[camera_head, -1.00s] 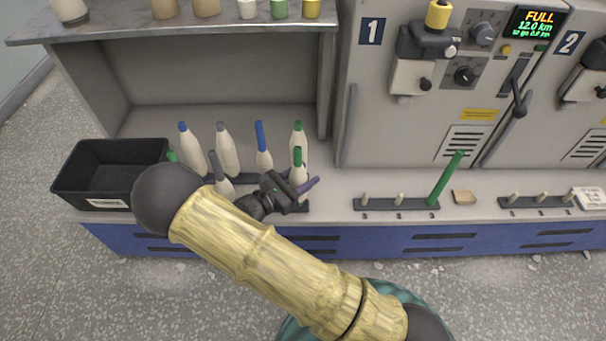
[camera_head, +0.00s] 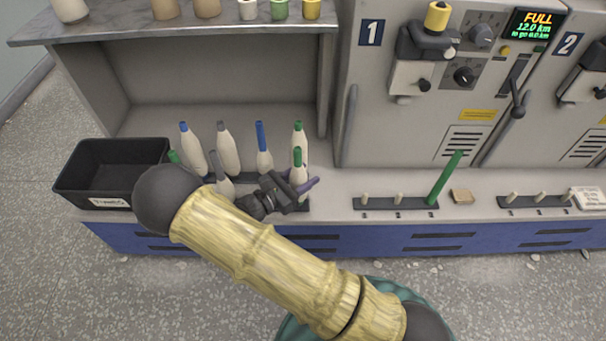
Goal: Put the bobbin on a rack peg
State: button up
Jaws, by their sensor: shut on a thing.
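My gripper (camera_head: 300,186) is at the front right of the left rack, shut on a white bobbin with a green top (camera_head: 297,170). The bobbin stands upright, and its lower part is partly hidden by my gripper.
A black bin (camera_head: 68,183) stands left of the bobbins. A shelf (camera_head: 200,33) with cones overhangs them. A small tan block (camera_head: 461,196) lies right of the green tube. Another rack (camera_head: 540,202) with bare pegs and a white labelled item (camera_head: 588,198) are further right.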

jog(key=shift+f, duration=0.6)
dwell(0.6)
jog(key=o, duration=0.7)
jog(key=shift+o, duration=0.2)
jog(key=shift+a, duration=0.15)
jog(key=p+v, duration=0.1)
jog(key=v, duration=1)
jog(key=shift+p, duration=0.4)
jog(key=shift+d, duration=0.2)
dwell(0.4)
